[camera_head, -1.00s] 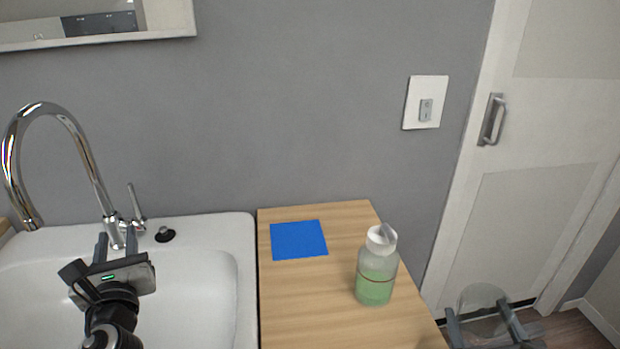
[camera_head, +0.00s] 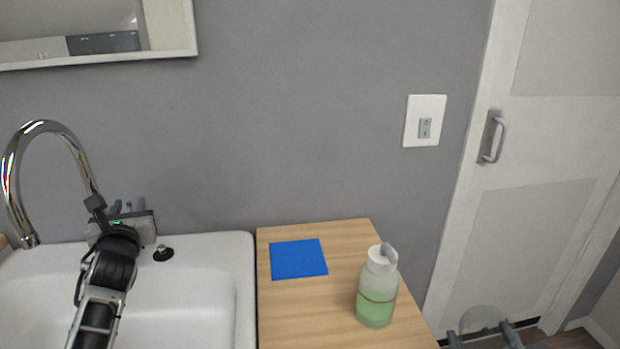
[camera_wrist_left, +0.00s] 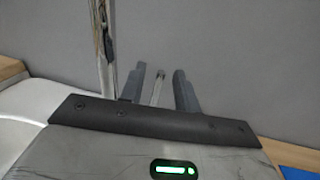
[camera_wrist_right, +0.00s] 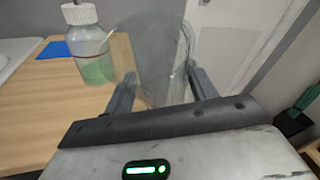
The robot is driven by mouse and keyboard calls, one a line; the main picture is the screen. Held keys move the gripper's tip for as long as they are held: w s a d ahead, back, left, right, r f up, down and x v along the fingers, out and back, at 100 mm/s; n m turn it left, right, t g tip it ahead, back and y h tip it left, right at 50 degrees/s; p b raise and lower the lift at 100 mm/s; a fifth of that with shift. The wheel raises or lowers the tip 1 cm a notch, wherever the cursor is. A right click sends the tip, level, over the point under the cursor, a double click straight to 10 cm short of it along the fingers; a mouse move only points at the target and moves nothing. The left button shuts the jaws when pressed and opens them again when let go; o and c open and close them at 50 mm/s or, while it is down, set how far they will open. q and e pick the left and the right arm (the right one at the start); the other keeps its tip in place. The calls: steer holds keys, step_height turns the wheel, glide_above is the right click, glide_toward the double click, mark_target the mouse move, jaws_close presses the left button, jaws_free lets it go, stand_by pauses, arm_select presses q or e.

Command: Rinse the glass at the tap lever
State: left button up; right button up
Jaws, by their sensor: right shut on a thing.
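The chrome tap (camera_head: 75,143) arches over the sink at the left; its base is hidden behind my left gripper (camera_head: 128,208). In the left wrist view the tap lever (camera_wrist_left: 158,88) stands between the two spread fingers of my left gripper (camera_wrist_left: 159,82), with gaps on both sides. My right gripper (camera_head: 483,337) is shut on the clear glass (camera_head: 483,317) at the lower right, beyond the counter's right edge. In the right wrist view the glass (camera_wrist_right: 158,50) stands between the fingers of my right gripper (camera_wrist_right: 160,80).
The white sink (camera_head: 190,300) adjoins a wooden counter (camera_head: 300,315). On the counter are a blue cloth-like square (camera_head: 298,259) and a soap bottle (camera_head: 377,295) with green liquid, close to the glass side. A grey wall (camera_head: 300,120) stands behind; a white door (camera_head: 540,230) is at the right.

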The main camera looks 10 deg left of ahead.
arm_select(q)
steer(key=shift+x, duration=1.4)
jaws_close()
steer(key=shift+s+f+t+b, duration=0.3)
steer(key=shift+b, duration=0.8)
arm_select(e)
step_height(320, 180, down, 2)
steer(key=shift+f, duration=0.1)
arm_select(q)
steer(key=shift+s+d+r+t+y+b, duration=0.2)
steer(key=shift+r+t+y+b, duration=0.1)
steer(key=shift+b, duration=0.1)
arm_select(e)
steer(key=shift+f, duration=0.35)
arm_select(q)
steer(key=shift+r, duration=0.1)
arm_select(e)
steer(key=shift+r, duration=0.1)
arm_select(q)
jaws_free()
